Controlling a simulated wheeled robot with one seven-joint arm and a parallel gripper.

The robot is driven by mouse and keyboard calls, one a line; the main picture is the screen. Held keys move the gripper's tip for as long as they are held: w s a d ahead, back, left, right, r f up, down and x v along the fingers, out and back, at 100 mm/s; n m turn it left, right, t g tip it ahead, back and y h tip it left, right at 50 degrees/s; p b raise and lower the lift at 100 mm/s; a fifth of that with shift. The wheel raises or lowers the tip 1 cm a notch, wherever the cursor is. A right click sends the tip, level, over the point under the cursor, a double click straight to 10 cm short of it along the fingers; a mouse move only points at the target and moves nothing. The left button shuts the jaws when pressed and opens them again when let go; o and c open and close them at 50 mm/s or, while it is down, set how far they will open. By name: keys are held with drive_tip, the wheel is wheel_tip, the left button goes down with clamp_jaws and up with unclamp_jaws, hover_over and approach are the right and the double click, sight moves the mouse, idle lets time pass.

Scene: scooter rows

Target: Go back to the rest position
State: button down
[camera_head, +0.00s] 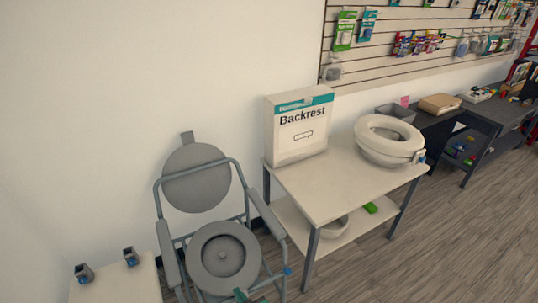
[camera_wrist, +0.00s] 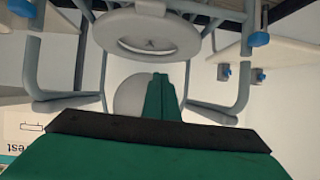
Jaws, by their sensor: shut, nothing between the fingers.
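My gripper (camera_wrist: 160,82) shows in the wrist view as two green fingers pressed together, with nothing between them. Its green tip (camera_head: 240,295) just shows at the bottom edge of the head view, in front of the grey commode chair (camera_head: 222,256). In the wrist view the chair's round seat (camera_wrist: 150,32) and tubular frame appear upside down around and beyond the fingers. I cannot tell whether the gripper touches the chair.
A white table (camera_head: 340,185) right of the chair holds a Backrest box (camera_head: 300,128) and a raised toilet seat (camera_head: 388,138). A low white table (camera_head: 120,285) at the left holds two small grey clamps. Wood floor (camera_head: 450,230) is clear at the right.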

drive_tip(key=w+a+r+t+y, duration=0.1)
drive_tip(key=w+a+r, duration=0.2)
drive_tip(key=a+r, duration=0.3)
drive_tip(key=w+a+r+t+y, duration=0.1)
drive_tip(key=w+a+r+t, duration=0.15)
drive_tip(key=a+r, duration=0.4)
drive_tip(key=s+a+r+m+t+h, duration=0.1)
drive_tip(key=a+r+m+t, duration=0.15)
drive_tip(key=r, duration=0.55)
drive_tip(key=s+a+r+m+t+h, duration=0.1)
drive_tip(key=r+m, duration=0.2)
drive_tip(key=r, duration=0.4)
drive_tip(key=s+a+r+m+t+h, duration=0.1)
drive_tip(key=r+m+t, duration=0.15)
drive_tip(key=r, duration=0.55)
drive_tip(key=s+d+f+m+g+h, duration=0.1)
drive_tip(key=s+d+f+h, duration=0.1)
drive_tip(key=s+d+f, duration=0.45)
drive_tip(key=s+d+f+m+g+h, duration=0.1)
drive_tip(key=s+d+m+h, duration=0.15)
drive_tip(key=s, duration=0.75)
drive_tip(key=s+d+f+g+h, duration=0.15)
drive_tip(key=s+d+f, duration=0.3)
drive_tip(key=s, duration=0.45)
drive_tip(key=s+d+r+n+g, duration=0.1)
drive_tip(key=s+d+n, duration=0.4)
drive_tip(key=s+d, duration=1)
drive_tip(key=shift+d+r+n, duration=0.2)
drive_tip(key=shift+r+n, duration=0.15)
drive_tip(key=shift+r, duration=0.2)
